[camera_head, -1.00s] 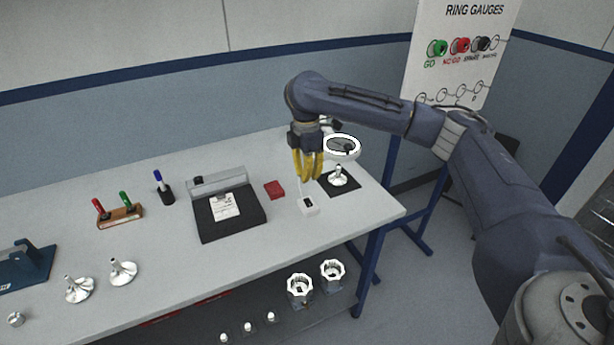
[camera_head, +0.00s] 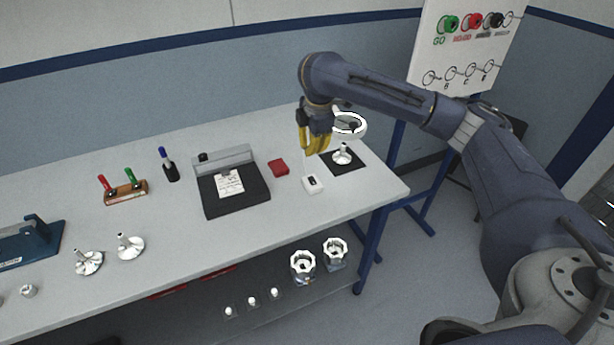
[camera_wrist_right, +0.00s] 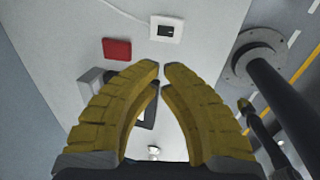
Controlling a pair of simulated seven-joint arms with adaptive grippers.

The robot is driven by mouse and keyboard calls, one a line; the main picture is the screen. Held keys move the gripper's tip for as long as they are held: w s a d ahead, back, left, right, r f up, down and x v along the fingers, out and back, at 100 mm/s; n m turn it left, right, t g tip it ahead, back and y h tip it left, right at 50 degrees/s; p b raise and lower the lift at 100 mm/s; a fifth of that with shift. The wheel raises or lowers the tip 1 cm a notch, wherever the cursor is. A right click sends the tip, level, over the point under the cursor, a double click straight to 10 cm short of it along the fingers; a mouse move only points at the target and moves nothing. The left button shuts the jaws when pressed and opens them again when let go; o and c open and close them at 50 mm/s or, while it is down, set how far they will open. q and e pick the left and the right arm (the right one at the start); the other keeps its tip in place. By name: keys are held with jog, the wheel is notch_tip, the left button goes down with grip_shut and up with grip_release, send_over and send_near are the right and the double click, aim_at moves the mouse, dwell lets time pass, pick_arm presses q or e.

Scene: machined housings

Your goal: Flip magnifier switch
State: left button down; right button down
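The switch is a small white box (camera_head: 313,186) with a dark rocker on top, near the front right of the bench. In the right wrist view the switch box (camera_wrist_right: 166,29) lies beyond the fingertips, with a cable leading off left. The magnifier (camera_head: 348,123) has a white ring head and stands behind my right gripper, which partly hides it. My right gripper (camera_head: 316,153) has yellow fingers pointing down, above and behind the switch box, apart from it. In the right wrist view its fingertips (camera_wrist_right: 161,71) nearly meet, with nothing between them. My left gripper is not in view.
A red block (camera_head: 278,167) lies left of the switch box. A metal part (camera_head: 342,155) stands on a dark mat (camera_head: 352,168) to its right. A black device (camera_head: 235,201) with a paper sheet lies farther left. Bench in front of the switch is clear.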

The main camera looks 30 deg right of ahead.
aim_at(306, 181)
jog(key=x, duration=1.4)
dwell(0.4)
